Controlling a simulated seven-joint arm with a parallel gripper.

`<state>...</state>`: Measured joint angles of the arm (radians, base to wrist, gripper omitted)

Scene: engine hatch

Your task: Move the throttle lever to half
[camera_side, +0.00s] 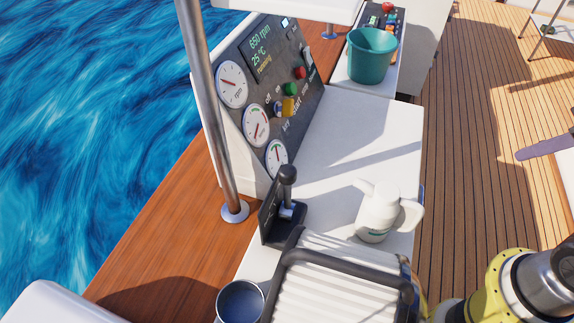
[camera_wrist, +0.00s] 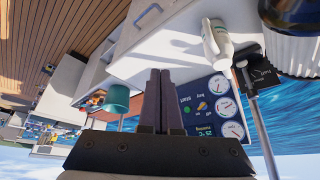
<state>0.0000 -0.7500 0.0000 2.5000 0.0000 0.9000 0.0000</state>
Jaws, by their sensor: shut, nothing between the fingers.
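The throttle lever (camera_side: 288,182) has a dark knob and rises from a black base plate (camera_side: 270,218) beside the instrument panel. In the side view it stands roughly upright; its exact setting cannot be read. In the wrist view the lever (camera_wrist: 241,66) is at the right, by its plate with small white lettering (camera_wrist: 263,76). My gripper (camera_wrist: 162,72) is shut and empty, its two dark fingers together. A grey-purple finger of my gripper (camera_side: 524,153) shows at the right edge of the side view, well apart from the lever.
A white jug (camera_side: 379,212) stands right of the lever. A steel post (camera_side: 215,120) rises left of it. A blue mug (camera_side: 240,300) and dark-framed slatted tray (camera_side: 345,262) are in front. The panel (camera_side: 262,80) reads 650 rpm, running. A teal bucket (camera_side: 371,58) stands behind.

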